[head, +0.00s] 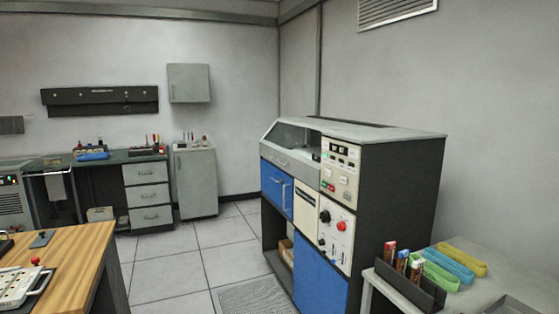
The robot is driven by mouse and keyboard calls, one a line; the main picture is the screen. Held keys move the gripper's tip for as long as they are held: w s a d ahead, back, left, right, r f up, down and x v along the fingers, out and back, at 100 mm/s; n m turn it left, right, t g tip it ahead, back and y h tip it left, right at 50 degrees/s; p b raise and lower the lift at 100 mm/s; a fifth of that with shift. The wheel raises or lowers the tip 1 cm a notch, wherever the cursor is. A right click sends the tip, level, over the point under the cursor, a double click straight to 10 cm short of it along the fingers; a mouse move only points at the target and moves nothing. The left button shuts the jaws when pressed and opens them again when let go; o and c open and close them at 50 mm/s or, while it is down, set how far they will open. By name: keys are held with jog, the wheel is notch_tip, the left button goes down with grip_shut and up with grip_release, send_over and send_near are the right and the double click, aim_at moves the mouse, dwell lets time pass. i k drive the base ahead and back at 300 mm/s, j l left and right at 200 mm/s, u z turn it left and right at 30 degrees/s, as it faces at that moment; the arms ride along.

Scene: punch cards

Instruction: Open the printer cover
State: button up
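A large machine (395,185) with dark side panels, blue front panels and a light grey top stands right of the middle in the head view; it may be the printer. A slanted clear cover (293,138) in a grey frame lies along its upper left part and looks closed. A handle shows on the blue front panel (277,188) below it. A control panel (340,170) with a display and buttons is to the right of the cover, with red and black knobs lower down. My gripper is not in view.
A wooden table (75,262) with a white device stands at the lower left. A light table (490,285) with markers and coloured bands is at the lower right. Tiled floor (170,275) is free between the wooden table and the machine. Drawers (148,195) and a cabinet line the back wall.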

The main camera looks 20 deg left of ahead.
aim_at(284, 134)
jog(key=i+j, duration=0.2)
jog(key=j, duration=0.15)
jog(key=i+j+z, duration=0.1)
jog(key=j, duration=0.25)
jog(key=i+j+z, duration=0.1)
jog(key=i+j, duration=0.3)
jog(key=j, duration=0.3)
jog(key=i+j+z, duration=0.1)
jog(key=j, duration=0.3)
jog(key=i+j, duration=0.2)
jog(key=j, duration=0.2)
jog(key=i+j+z, duration=0.1)
jog(key=j, duration=0.25)
